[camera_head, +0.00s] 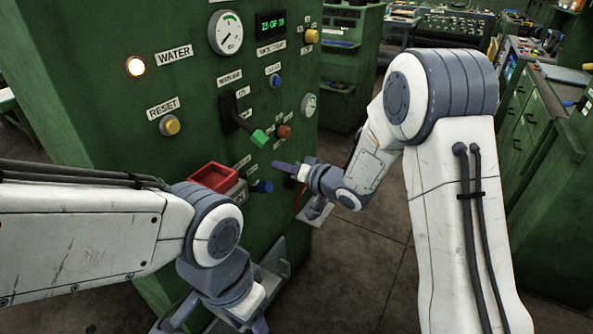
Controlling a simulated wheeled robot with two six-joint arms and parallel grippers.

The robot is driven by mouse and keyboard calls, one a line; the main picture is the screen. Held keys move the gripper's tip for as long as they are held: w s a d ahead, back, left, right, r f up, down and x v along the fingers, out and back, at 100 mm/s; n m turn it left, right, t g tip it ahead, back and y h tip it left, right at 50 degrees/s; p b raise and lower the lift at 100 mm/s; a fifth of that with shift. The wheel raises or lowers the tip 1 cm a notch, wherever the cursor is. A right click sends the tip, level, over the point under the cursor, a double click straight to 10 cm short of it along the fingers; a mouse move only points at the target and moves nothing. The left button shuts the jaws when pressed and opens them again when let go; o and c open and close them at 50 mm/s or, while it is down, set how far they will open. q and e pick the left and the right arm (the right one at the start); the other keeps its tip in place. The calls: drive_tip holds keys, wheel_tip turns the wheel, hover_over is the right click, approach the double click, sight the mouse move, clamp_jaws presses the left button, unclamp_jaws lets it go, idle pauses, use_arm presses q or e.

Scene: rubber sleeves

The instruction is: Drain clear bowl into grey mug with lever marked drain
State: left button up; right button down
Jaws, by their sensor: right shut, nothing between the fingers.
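My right gripper (280,166) is shut and empty, held in front of the green machine's panel. It is below the green-tipped lever (258,137) and the red-brown knob (284,131). A blue knob (262,186) is just left of and below its fingertips. My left gripper (258,324) is cut off by the bottom edge, so its jaw state does not show. I cannot make out the clear bowl or the grey mug. The small labels are too blurred to tell which control is marked drain.
The green machine (90,140) fills the left, with a red tray (213,177) on its front behind my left arm. A yellow reset button (169,125), a lit water lamp (135,67) and a gauge (225,33) are higher up. Open floor (365,270) lies right of the machine.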

sight(255, 189)
drive_tip(key=shift+s+a+f, duration=0.1)
drive_tip(key=shift+a+f, duration=0.6)
drive_tip(key=shift+f, duration=0.15)
drive_tip(key=shift+s+a+f, duration=0.1)
drive_tip(key=shift+a+f, duration=0.55)
drive_tip(key=shift+f, duration=0.2)
